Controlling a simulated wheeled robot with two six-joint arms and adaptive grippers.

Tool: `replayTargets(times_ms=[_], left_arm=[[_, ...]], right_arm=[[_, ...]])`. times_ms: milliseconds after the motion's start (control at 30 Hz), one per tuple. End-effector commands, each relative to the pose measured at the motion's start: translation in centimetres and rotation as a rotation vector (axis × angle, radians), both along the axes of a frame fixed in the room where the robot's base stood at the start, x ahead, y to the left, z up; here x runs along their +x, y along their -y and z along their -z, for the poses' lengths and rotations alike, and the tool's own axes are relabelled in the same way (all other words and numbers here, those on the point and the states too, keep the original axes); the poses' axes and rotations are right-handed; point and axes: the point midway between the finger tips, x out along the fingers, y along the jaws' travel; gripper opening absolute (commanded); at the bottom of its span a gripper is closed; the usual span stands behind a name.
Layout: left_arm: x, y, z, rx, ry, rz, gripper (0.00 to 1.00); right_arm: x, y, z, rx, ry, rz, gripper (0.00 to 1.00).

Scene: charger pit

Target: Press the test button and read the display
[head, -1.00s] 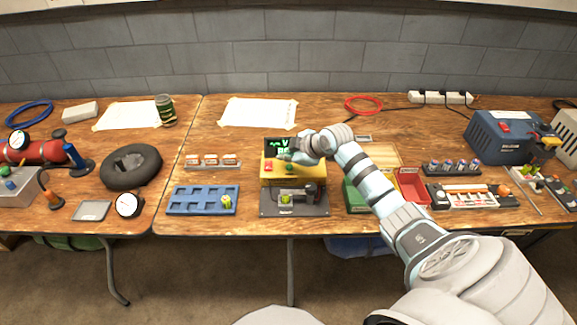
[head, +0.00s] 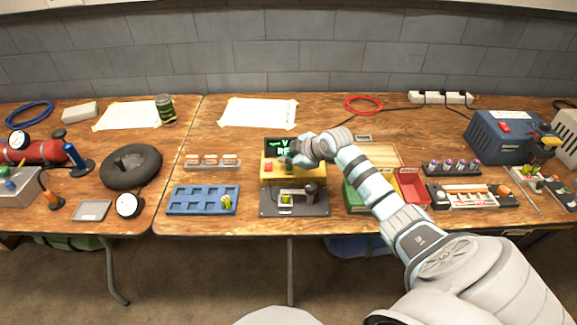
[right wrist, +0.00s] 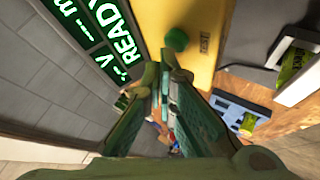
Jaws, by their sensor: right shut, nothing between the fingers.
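The yellow tester (head: 308,172) stands on the bench with a dark display (head: 277,145) behind its top. In the right wrist view the display (right wrist: 118,40) shows green text: "READY", a dashed "V" line and a dashed "m" line. A green button (right wrist: 176,40) sits on the yellow top, just beyond my fingertips, with a small label beside it. A red button (head: 268,168) is at the left of the top. My right gripper (head: 288,163) is shut and empty, close over the green button; I cannot tell whether they touch. My left gripper is not in view.
A yellow-green cell (head: 286,199) sits in the dark cradle in front. A blue tray (head: 188,209) with one cell stands to the left. Green (head: 356,197) and red (head: 412,187) bins stand to the right. A taped white sheet (head: 258,112) lies behind.

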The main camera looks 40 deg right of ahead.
Motion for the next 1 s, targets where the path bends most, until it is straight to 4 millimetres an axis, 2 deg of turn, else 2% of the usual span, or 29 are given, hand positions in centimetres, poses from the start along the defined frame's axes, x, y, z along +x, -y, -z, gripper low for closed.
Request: replayTargets(times_ms=[1000], left_arm=[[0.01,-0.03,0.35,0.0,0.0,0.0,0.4]], right_arm=[[-0.02,0.0,0.87,0.001,-0.001,0.001,0.0]])
